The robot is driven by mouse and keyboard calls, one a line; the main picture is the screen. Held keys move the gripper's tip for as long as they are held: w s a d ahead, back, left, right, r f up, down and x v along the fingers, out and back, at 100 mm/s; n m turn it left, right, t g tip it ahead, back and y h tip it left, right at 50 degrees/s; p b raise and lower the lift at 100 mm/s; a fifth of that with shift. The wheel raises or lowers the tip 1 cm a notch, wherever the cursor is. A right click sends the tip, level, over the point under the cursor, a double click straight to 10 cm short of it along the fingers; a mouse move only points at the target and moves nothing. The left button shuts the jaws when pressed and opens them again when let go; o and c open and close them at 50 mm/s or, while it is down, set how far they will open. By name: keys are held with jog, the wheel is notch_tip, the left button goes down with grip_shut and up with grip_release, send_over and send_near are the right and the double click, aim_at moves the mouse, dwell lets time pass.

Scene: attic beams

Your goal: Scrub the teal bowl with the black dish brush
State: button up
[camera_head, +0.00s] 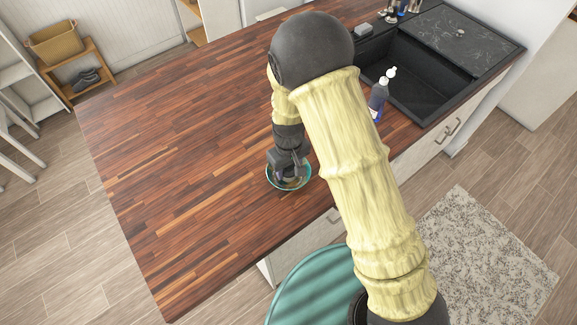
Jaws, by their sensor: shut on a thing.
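A soap bottle (378,97) stands near the black sink (415,85) at the right. A grey block (363,30) lies behind the sink's left corner. The wooden countertop (180,180) is clear to the left. A wooden shelf (85,70) stands beyond it.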

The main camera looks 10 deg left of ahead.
jog(key=shift+f+b, duration=0.45)
jog(key=shift+f, duration=0.15)
dwell(0.3)
jog(key=shift+w, duration=0.1)
dwell(0.4)
jog(key=shift+f, duration=0.1)
jog(key=shift+d+f, duration=0.1)
jog(key=shift+f, duration=0.15)
dwell(0.4)
jog(key=shift+w+d+b, duration=0.3)
jog(key=shift+d, duration=0.35)
